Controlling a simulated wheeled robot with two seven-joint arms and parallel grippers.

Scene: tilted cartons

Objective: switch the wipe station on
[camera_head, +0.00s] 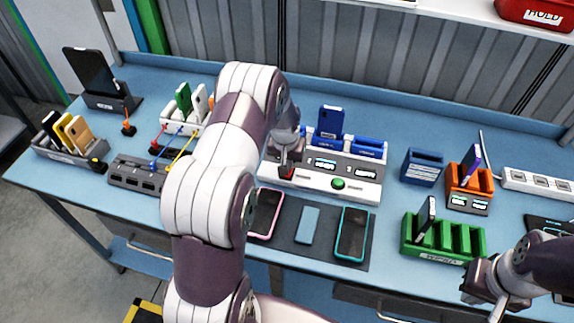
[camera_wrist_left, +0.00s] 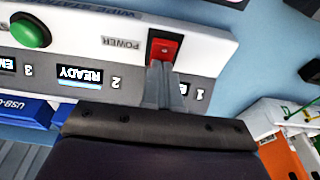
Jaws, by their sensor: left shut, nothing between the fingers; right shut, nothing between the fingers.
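The wipe station (camera_head: 312,185) is a white and grey unit on the blue bench, with a green button (camera_head: 338,184) on its front. In the left wrist view it appears upside down, with a red switch (camera_wrist_left: 164,46) marked POWER and the green button (camera_wrist_left: 30,33). The slot 2 display (camera_wrist_left: 80,76) reads READY; the slot 1 display is mostly hidden by my fingers. My left gripper (camera_head: 286,171) is shut and empty, its fingertips (camera_wrist_left: 161,70) at the red switch's edge; I cannot tell whether they touch. My right gripper (camera_head: 473,291) is shut and empty, at the lower right.
A blue phone (camera_head: 328,122) stands in the station. A dark mat (camera_head: 290,242) with several phones lies in front. A green rack (camera_head: 440,240) and an orange holder (camera_head: 466,182) stand to the right. My left arm hides part of the bench.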

